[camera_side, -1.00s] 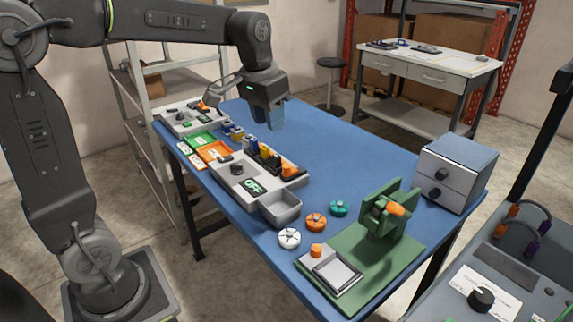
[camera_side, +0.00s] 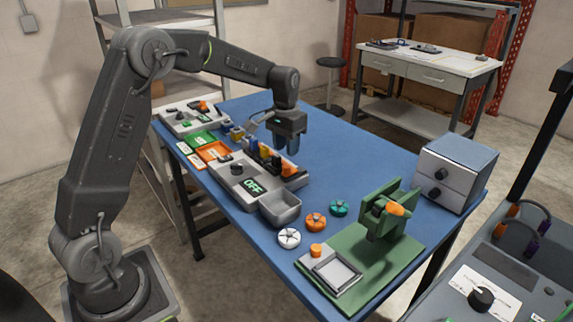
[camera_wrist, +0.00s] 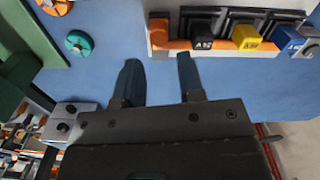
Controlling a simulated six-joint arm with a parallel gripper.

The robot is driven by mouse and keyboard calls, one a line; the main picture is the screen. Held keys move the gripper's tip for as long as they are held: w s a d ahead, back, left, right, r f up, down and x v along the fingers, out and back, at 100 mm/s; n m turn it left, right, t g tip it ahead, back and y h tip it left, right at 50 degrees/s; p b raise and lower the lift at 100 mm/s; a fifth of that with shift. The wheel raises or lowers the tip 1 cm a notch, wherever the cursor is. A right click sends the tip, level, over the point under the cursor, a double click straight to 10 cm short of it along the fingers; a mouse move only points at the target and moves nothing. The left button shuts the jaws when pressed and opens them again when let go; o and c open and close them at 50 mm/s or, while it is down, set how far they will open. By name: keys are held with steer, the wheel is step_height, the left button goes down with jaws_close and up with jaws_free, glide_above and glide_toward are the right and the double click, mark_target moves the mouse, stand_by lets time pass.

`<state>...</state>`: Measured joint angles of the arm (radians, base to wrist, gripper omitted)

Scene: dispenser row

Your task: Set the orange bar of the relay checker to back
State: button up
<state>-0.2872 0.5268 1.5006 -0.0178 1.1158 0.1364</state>
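No label readable here names the relay checker. Another grey box (camera_side: 183,119) at the far left end of the table has a small orange part (camera_side: 203,105). My gripper (camera_side: 290,149) is above the table at the right side of the "OFF" unit. In the wrist view my gripper (camera_wrist: 160,70) is open, its fingers apart and empty, below the orange block.
Black (camera_wrist: 203,42), yellow (camera_wrist: 247,38) and blue (camera_wrist: 296,42) pieces sit beside the orange block. A grey bin (camera_side: 280,208), round knobs and a green stand (camera_side: 378,222) are nearer the front. A two-drawer cabinet (camera_side: 456,172) stands right. The blue tabletop (camera_side: 345,150) is clear right of my gripper.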

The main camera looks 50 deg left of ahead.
mark_target(286, 166)
step_height(286, 166, down, 6)
stand_by(0.5)
jaws_close()
